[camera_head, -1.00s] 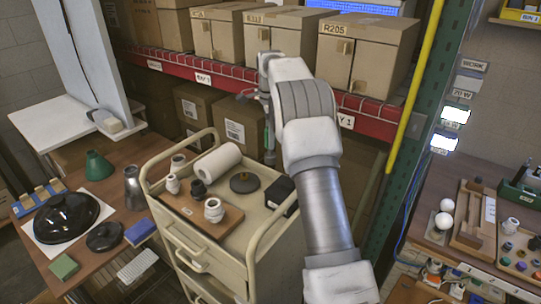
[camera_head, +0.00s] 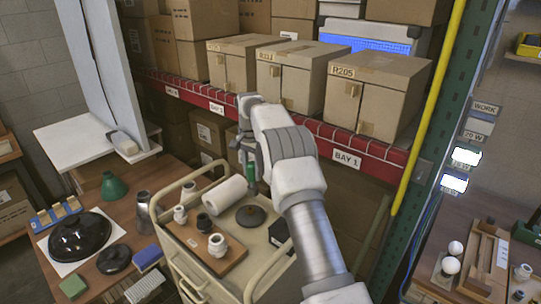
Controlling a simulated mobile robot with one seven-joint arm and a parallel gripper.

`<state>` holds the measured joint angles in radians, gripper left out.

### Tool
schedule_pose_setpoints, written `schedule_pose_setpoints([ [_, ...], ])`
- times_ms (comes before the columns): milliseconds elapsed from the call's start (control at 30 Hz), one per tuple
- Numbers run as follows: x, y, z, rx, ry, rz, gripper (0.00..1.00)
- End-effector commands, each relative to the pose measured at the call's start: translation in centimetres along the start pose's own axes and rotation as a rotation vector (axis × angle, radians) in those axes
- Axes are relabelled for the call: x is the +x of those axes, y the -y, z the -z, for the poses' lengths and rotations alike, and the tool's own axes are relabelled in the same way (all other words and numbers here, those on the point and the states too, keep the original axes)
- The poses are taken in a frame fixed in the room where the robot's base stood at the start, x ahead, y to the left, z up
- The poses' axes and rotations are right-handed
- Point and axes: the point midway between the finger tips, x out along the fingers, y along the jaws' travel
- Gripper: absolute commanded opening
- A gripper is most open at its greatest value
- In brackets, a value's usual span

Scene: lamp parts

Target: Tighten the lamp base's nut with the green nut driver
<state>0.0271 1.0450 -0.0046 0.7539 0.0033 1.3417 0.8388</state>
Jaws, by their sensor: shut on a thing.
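My gripper (camera_head: 245,152) is small in the picture and partly covered by my own arm. It is shut on the green nut driver (camera_head: 250,171), which points down and looks nearly upright. Below the driver, a dark round disc with a small raised centre (camera_head: 250,216), which looks like the lamp base, lies on the cart top. A gap shows between the driver's visible part and the disc. The nut is too small to make out, and I cannot tell whether the driver's tip is exactly above it.
On the cart (camera_head: 160,206), a white roll (camera_head: 225,195) lies behind a brown board (camera_head: 205,240) bearing several fittings. A black box (camera_head: 279,232) sits right of the disc. The left table holds a glossy black dome (camera_head: 80,236) and a green cone (camera_head: 114,187). Shelf boxes (camera_head: 300,72) stand behind my arm.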

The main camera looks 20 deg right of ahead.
Motion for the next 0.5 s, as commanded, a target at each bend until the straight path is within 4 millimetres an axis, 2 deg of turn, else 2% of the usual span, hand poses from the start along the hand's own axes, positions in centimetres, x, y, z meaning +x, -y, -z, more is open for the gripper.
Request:
schedule_pose_setpoints([
  [200,1.0,1.4,-1.3,-0.142,0.001,0.001,0.00],
  [500,2.7,1.4,-1.3,-0.151,0.001,0.001,0.00],
])
